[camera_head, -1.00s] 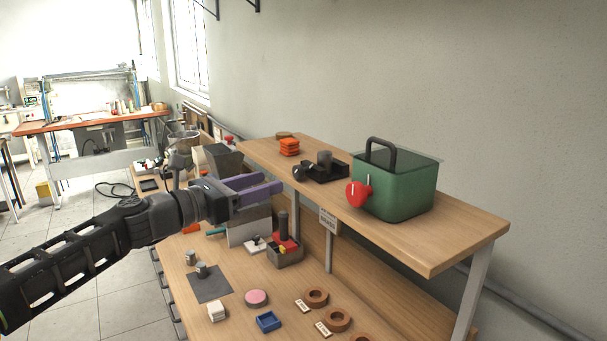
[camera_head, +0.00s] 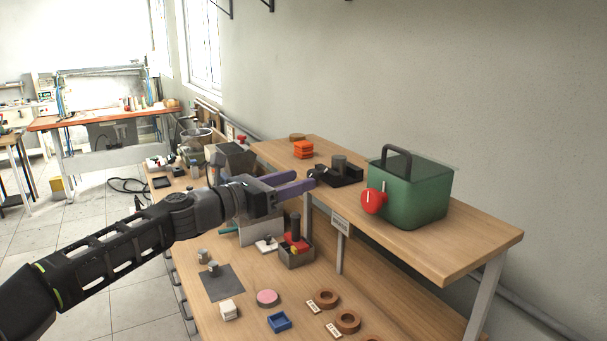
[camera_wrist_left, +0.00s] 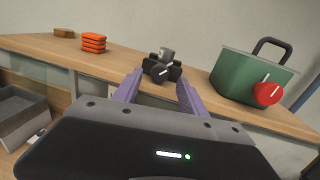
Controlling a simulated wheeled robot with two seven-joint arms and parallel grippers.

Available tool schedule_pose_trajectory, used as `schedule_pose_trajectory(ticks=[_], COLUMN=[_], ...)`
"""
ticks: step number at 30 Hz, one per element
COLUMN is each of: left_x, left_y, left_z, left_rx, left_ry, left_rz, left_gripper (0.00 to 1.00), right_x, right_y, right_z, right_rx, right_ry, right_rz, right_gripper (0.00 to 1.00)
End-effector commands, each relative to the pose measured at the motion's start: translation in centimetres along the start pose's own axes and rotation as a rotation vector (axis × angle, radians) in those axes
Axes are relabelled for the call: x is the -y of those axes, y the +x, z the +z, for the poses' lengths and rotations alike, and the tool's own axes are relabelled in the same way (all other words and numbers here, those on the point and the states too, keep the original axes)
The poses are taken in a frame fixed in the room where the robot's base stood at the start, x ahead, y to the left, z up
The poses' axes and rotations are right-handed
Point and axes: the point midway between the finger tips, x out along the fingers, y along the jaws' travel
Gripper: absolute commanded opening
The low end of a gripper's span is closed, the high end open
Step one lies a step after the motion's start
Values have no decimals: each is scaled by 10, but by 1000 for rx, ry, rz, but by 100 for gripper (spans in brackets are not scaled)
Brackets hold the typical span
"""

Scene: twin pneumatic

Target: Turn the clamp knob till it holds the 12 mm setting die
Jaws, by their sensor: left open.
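The black clamp (camera_head: 345,174) stands on the raised wooden shelf, with a grey cylinder, seemingly the setting die (camera_head: 339,162), upright in it. In the left wrist view the round black clamp knob (camera_wrist_left: 160,74) with a white line faces me, below the grey die (camera_wrist_left: 166,54). My left gripper (camera_head: 304,181) is open, its two purple fingers pointing at the clamp. In the wrist view the fingers lie left and right of the knob, with nothing held. In the head view the fingers partly hide the knob. My right gripper is not in view.
Below, the bench holds brown rings (camera_head: 347,321), a blue tray (camera_head: 279,321) and a grey mat (camera_head: 222,284).

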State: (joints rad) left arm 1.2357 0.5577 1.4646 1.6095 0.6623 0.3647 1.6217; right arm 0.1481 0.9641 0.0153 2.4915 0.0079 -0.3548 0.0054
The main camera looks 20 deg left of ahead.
Motion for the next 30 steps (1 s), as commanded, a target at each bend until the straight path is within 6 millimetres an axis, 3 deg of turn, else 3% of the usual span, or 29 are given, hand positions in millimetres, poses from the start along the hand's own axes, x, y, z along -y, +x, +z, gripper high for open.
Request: schedule_pose_trajectory(ticks=[7,17,30], left_x=[0,0,0], left_y=[25,27,27], left_z=[1,-1,0], left_rx=[1,-1,0], left_ry=[-2,-1,-1], left_rz=[-2,1,1], left_gripper=[50,50,14], right_x=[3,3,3], right_y=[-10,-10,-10], right_z=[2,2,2], right_rx=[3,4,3], right_ry=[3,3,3], right_rz=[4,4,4], right_gripper=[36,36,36])
